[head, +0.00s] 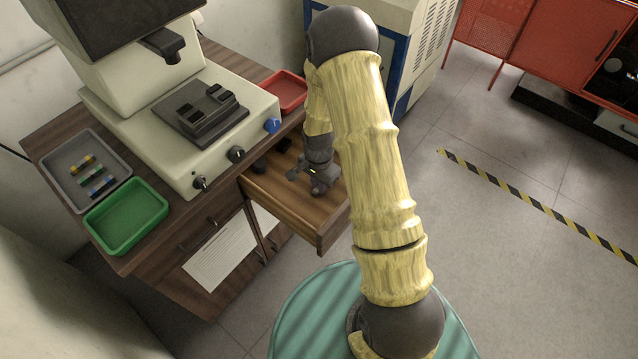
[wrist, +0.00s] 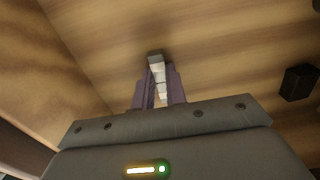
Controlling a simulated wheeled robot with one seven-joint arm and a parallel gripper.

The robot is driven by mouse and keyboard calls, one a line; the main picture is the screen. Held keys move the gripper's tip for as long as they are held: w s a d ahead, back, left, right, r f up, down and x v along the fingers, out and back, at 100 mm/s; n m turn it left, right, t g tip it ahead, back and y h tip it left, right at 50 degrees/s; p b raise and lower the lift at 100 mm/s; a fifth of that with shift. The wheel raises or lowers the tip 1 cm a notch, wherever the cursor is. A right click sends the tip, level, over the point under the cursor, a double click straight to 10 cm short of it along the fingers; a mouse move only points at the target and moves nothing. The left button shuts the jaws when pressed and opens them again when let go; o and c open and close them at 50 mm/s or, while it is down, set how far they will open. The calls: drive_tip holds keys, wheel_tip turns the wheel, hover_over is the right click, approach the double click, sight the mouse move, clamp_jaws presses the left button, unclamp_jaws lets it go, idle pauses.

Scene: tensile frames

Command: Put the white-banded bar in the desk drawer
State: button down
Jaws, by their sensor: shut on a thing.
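The desk drawer (head: 290,212) is pulled open, with a wooden inside; its floor (wrist: 225,55) fills much of the wrist view. My gripper (head: 314,188) is down in the drawer area. In the wrist view its fingers (wrist: 157,88) are shut on the white-banded bar (wrist: 157,66), which is grey-dark at its far end with pale bands. The bar sticks out past the fingertips over the drawer floor. I cannot tell whether it touches the floor. In the head view the bar is too small to make out clearly.
Dark small blocks lie in the drawer, one showing in the wrist view (wrist: 298,83). On the desk stand a testing machine (head: 165,145), a grey tray (head: 57,160) with several banded bars, a green tray (head: 127,222) and a red tray (head: 287,90). Floor is free on the right.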

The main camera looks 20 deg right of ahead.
drive_tip(key=c, duration=1.4)
unclamp_jaws()
drive_tip(key=shift+f, duration=0.1)
drive_tip(key=shift+c, duration=0.2)
wheel_tip(320, 180, up, 12)
drive_tip(key=p, duration=0.1)
drive_tip(key=shift+p, duration=0.3)
